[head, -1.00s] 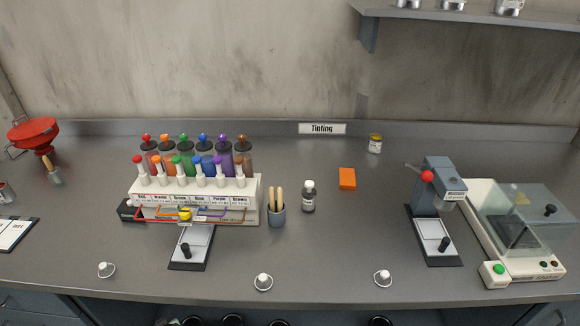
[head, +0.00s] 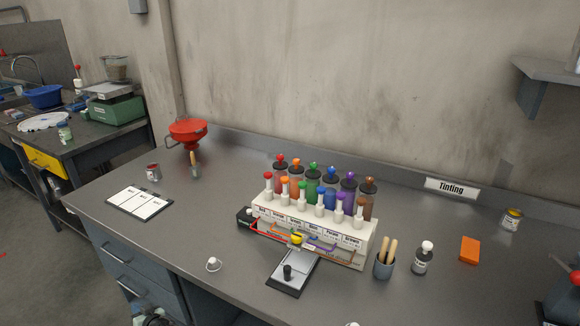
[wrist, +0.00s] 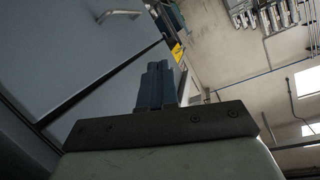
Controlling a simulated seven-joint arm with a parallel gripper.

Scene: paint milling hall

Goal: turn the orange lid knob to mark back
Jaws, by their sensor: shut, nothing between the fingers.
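The tinting rack (head: 312,238) stands on the grey bench, with a back row of coloured canisters with dark lids. The orange lid knob (head: 295,162) tops the orange canister, second from the left, beside the red one. Which way its mark points is too small to tell. In front, a row of white stems has coloured tops, one of them orange (head: 285,180). My gripper (wrist: 160,68) shows only in the wrist view. Its fingers are together with nothing between them, away from the rack, with a grey-blue cabinet front behind.
A red funnel (head: 188,132) and a chart (head: 140,203) are left.

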